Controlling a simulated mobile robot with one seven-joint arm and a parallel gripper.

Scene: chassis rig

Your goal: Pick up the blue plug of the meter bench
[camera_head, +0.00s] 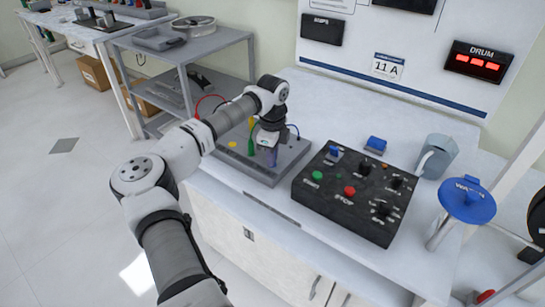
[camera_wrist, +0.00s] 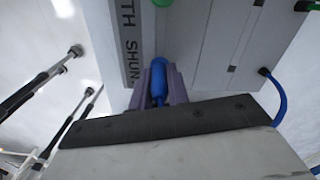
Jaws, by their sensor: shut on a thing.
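The blue plug (camera_wrist: 158,80) shows in the wrist view between the two purple fingers of my gripper (camera_wrist: 161,72), which is shut on it. In the head view my gripper (camera_head: 270,156) points down over the grey meter bench (camera_head: 293,152), and its fingers hide most of the plug. The bench's panel (camera_wrist: 192,45) fills the upper middle of the wrist view, with partly cut-off lettering. A blue cable (camera_wrist: 278,98) enters the bench face at right. I cannot tell whether the plug's tip touches the panel.
A black control box (camera_head: 352,192) with knobs and buttons stands close right of the bench. A grey jug (camera_head: 437,156) and a blue-topped water stand (camera_head: 466,200) are farther right. A grey shelf cart (camera_head: 185,60) is behind left. Coloured cables rise behind the bench.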

